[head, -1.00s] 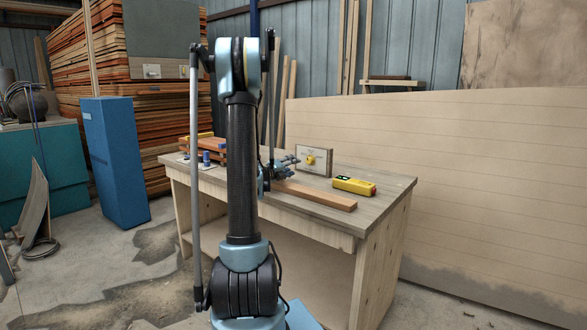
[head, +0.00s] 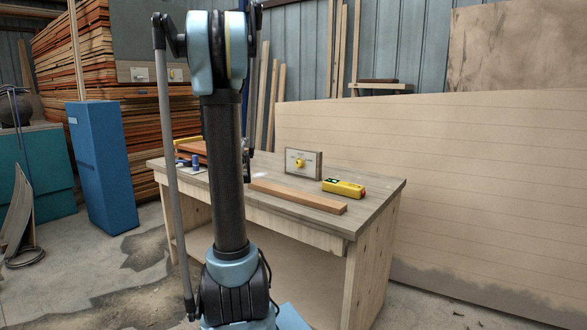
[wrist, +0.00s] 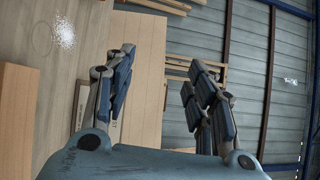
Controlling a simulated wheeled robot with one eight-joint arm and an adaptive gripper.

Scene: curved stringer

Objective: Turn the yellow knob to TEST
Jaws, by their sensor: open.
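The yellow knob (head: 300,163) sits on the front of a pale upright panel (head: 313,166) standing on the workbench. Its pointer and the labels are too small to read. In the head view my gripper is mostly hidden behind my arm, to the left of the panel and apart from it. In the wrist view my gripper (wrist: 158,62) is open, with nothing between its fingers. Part of what looks like the panel (wrist: 80,108) shows beside and behind the left finger there, and the knob is not visible.
The workbench (head: 370,196) holds a wooden bar (head: 300,197) in front of the panel and a yellow tool (head: 343,188) to its right. White specks (wrist: 64,32) lie on the bench top. A blue cabinet (head: 103,165) and stacked lumber (head: 55,58) stand left.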

